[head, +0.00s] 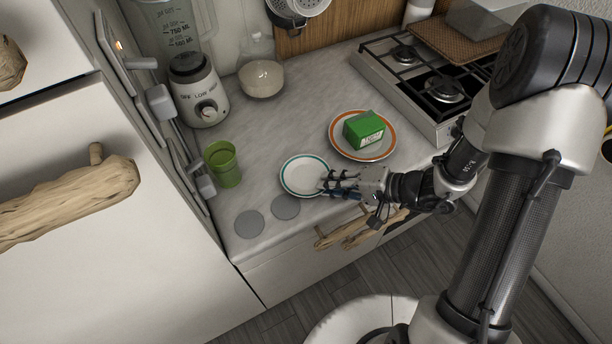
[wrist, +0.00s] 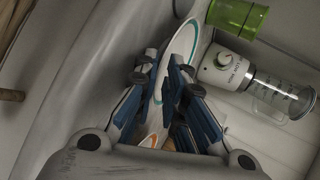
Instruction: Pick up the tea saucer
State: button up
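The tea saucer (head: 302,174) is white with a teal rim and lies on the counter in the head view. My gripper (head: 330,185) is low over the counter at the saucer's right edge. In the wrist view the saucer (wrist: 184,45) runs away from between my blue-padded fingers (wrist: 164,72), and part of its rim shows in the gap. The fingers are near each other at the tips. I cannot tell whether they press on the rim, and they hide part of the saucer.
An orange-rimmed plate (head: 336,145) bearing a green box (head: 364,130) stands just behind my gripper. A green cup (head: 223,166) is left of the saucer, with a blender (head: 197,92) and bowl (head: 262,79) farther back. Two grey discs (head: 249,223) lie near the counter's front edge.

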grip_shut()
